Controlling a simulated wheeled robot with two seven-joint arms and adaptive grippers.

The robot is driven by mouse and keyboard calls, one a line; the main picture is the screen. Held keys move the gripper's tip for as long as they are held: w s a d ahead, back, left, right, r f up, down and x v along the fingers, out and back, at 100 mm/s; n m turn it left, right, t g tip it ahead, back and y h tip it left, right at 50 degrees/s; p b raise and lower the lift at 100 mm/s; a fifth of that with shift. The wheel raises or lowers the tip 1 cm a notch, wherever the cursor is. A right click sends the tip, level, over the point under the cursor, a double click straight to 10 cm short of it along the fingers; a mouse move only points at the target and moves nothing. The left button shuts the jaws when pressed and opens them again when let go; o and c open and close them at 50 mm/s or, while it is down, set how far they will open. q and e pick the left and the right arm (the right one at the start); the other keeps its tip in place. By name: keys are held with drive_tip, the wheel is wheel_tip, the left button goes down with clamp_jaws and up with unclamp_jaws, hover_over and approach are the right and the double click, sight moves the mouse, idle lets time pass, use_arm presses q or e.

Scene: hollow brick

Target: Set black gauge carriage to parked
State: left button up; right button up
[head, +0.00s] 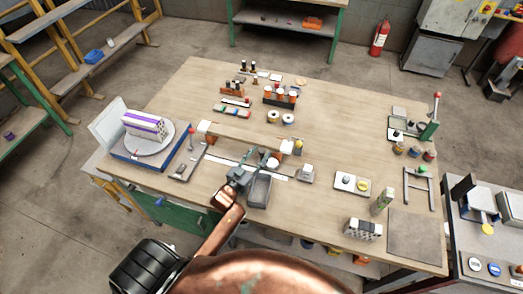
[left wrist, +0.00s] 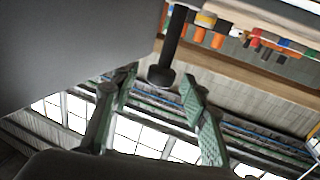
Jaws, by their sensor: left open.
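My left gripper (head: 262,160) is over the middle of the table, in front of the beam with orange and white end blocks. In the left wrist view its two green-padded fingers (left wrist: 160,92) are apart. A black post with a wider round end (left wrist: 162,74) shows between and beyond the fingertips, with no clear contact. It may be part of the black gauge carriage, but I cannot tell. In the head view a pale strip (head: 222,161) runs under the gripper, which covers part of it. I cannot make out the carriage or its parked position there. My right gripper is not in view.
A grey open bin (head: 259,190) is just below the gripper. A turntable (head: 150,138) with a striped block is at the left. Racks with orange and black pieces (head: 281,96) stand behind. A checkered block (head: 362,229) and a grey mat (head: 415,236) are at the right.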

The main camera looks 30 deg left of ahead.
use_arm(q)
drive_tip(key=shift+w, duration=1.2)
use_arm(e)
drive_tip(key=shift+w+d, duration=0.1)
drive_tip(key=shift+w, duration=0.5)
use_arm(q)
drive_tip(key=shift+c, duration=0.6)
clamp_jaws()
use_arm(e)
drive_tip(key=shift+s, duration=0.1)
